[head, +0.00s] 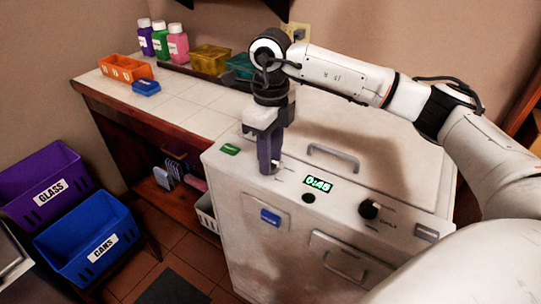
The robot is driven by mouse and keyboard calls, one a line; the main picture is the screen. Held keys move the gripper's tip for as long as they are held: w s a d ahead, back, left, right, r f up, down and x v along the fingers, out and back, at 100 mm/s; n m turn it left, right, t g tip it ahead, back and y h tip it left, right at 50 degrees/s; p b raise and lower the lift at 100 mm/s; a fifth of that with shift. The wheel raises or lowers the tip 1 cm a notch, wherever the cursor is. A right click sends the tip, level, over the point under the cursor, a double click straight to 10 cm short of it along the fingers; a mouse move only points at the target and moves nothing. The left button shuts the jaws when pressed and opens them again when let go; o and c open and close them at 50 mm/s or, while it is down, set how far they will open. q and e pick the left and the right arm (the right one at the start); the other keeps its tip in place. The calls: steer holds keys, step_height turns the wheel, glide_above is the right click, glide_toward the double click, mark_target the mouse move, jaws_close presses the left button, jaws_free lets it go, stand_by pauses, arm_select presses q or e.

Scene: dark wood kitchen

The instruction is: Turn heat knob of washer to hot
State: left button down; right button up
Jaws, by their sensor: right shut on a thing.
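The washer (330,229) is a white box-shaped machine with a top panel, in the middle of the head view. A green display (317,184) on it reads 0:45. A black round knob (369,208) sits on the panel right of the display. My right gripper (269,170) points down at the panel's left part, left of the display. It is shut on a small knob there, which the fingers mostly hide; I cannot read its setting. My left gripper is not in view.
A tiled counter (185,113) behind holds an orange bin (125,68), bottles and other small bins. A purple GLASS bin (42,182) and a blue CANS bin (89,239) stand at left. A handle (333,154) rises from the washer's top.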

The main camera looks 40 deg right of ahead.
steer(key=m, duration=0.6)
steer(key=shift+r, duration=0.1)
steer(key=shift+m, duration=0.3)
stand_by(0.3)
steer(key=o, duration=1.1)
step_height(320, 180, up, 10)
steer(key=shift+r, duration=0.1)
steer(key=shift+s, duration=0.1)
